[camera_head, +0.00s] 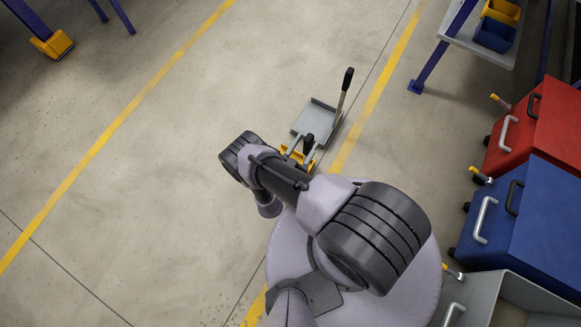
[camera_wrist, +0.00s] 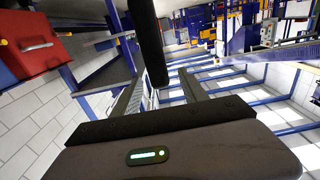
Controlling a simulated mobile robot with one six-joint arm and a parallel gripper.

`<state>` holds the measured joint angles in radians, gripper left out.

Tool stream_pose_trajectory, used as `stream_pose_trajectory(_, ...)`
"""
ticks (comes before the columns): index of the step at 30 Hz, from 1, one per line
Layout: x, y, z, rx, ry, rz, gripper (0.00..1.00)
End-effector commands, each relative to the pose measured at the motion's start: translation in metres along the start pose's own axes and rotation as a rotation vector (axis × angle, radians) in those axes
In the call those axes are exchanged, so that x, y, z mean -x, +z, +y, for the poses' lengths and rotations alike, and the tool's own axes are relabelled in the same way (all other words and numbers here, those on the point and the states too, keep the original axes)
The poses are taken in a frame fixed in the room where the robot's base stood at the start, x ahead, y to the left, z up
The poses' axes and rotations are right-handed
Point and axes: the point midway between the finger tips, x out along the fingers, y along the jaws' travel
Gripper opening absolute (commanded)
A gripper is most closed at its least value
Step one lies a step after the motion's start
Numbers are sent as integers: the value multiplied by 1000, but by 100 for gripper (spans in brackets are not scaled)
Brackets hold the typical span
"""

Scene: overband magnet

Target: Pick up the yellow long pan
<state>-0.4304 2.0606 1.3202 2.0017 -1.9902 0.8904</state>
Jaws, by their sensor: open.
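A yellow pan (camera_head: 297,155) shows low on the floor in the head view, mostly hidden behind my arm. A black rounded handle end (camera_head: 308,141) shows above it and seems to belong to it. In the wrist view a thick black handle (camera_wrist: 150,38) comes down from the top edge, its rounded end lined up between my two fingers. My gripper (camera_wrist: 161,74) is open, with a finger on each side of that handle end in the picture. I cannot tell whether the handle touches either finger. My gripper is also partly visible in the head view (camera_head: 302,150).
A grey long-handled pan (camera_head: 316,119) with a black grip stands just behind the yellow one. Red (camera_head: 543,130) and blue (camera_head: 535,215) tool boxes and an open grey box (camera_head: 475,300) line the right. The floor (camera_head: 150,190) to the left is clear.

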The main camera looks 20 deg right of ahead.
Motion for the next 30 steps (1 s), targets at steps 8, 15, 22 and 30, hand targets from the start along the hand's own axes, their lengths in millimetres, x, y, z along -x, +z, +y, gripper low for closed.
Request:
stream_pose_trajectory(8, -46, 6, 2, 0, 6, 0, 51)
stream_pose_trajectory(15, -59, 2, 1, 2, 0, -1, 51)
stream_pose_trajectory(22, -58, 2, 1, 1, 0, -1, 22)
stream_pose_trajectory(30, -58, 2, 1, 1, 0, -1, 0)
